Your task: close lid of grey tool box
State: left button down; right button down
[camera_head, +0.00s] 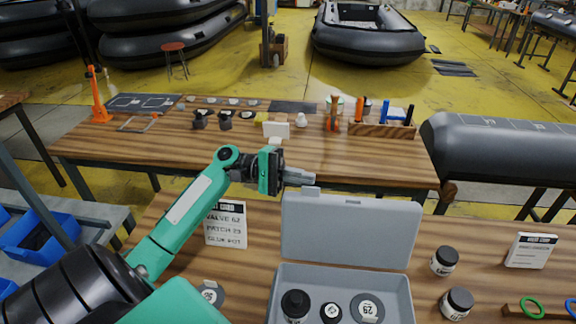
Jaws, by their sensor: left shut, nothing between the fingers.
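The grey tool box (405,296) stands on the near wooden table at the bottom centre. Its grey lid (350,231) stands open, roughly upright along the back edge of the box. Inside the box are dark round items, among them a disc marked 25 (367,308). My left gripper (312,179) is shut and empty, with its fingertips by the lid's top left corner; I cannot tell whether they touch it. My right gripper is not in view.
Dark jars (445,260) stand right of the box, with a white labelled card (530,250) beyond. A second wooden table (350,160) behind holds a marker rack (382,129) and an orange stand (99,100).

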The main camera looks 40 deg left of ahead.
pick_arm(q)
jog(key=shift+s+d+r+p, duration=0.2)
jog(key=shift+s+d, duration=0.15)
jog(key=shift+s, duration=0.25)
jog(key=shift+s+d+r+p, duration=0.15)
jog(key=shift+s+d, duration=0.15)
jog(key=shift+s, duration=0.25)
jog(key=shift+s, duration=0.1)
